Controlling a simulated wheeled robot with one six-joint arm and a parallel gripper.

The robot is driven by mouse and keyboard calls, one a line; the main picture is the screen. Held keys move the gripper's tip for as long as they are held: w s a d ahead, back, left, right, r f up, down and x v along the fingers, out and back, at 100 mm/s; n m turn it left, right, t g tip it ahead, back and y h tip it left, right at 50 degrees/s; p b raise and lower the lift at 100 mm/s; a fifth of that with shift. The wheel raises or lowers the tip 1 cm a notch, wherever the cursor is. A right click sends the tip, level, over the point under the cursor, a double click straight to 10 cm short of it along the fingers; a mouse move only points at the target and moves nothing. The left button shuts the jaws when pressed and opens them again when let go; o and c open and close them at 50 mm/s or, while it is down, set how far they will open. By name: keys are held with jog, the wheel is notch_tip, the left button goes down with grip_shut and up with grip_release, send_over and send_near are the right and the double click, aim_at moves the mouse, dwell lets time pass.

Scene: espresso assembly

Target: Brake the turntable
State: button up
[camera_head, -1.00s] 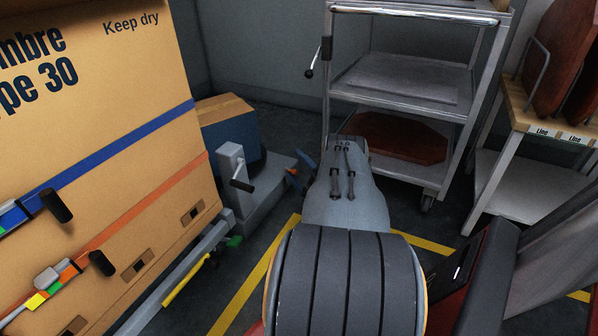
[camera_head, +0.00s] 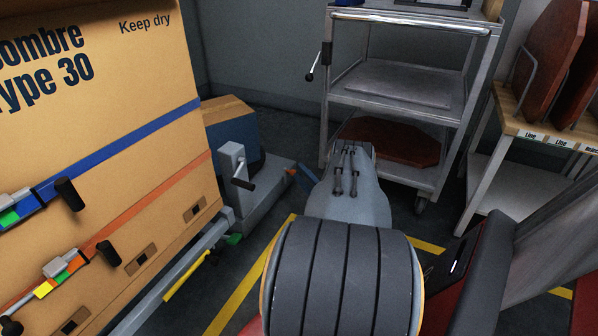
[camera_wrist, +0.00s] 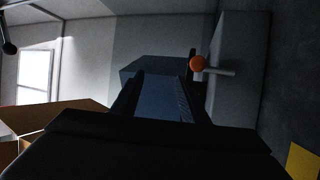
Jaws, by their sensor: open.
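A low grey platform (camera_head: 262,190) stands on the floor in the middle of the head view, with a grey post and crank handle (camera_head: 241,172) at its left. A lever with an orange knob (camera_wrist: 197,63) and a pale rod shows beside the grey platform in the wrist view; an orange bit (camera_head: 291,172) shows by the platform's right edge in the head view. I cannot identify the turntable clearly.
A large strapped cardboard crate (camera_head: 120,120) fills the left. A blue and brown box (camera_head: 232,135) stands behind the post. A metal shelf trolley (camera_head: 410,105) and a wooden-topped table (camera_head: 545,130) stand at the right. Yellow lines (camera_head: 240,285) mark the floor.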

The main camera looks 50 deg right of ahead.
jog(key=shift+p+v, duration=0.35)
jog(key=shift+v, duration=1.4)
jog(key=shift+f, duration=0.1)
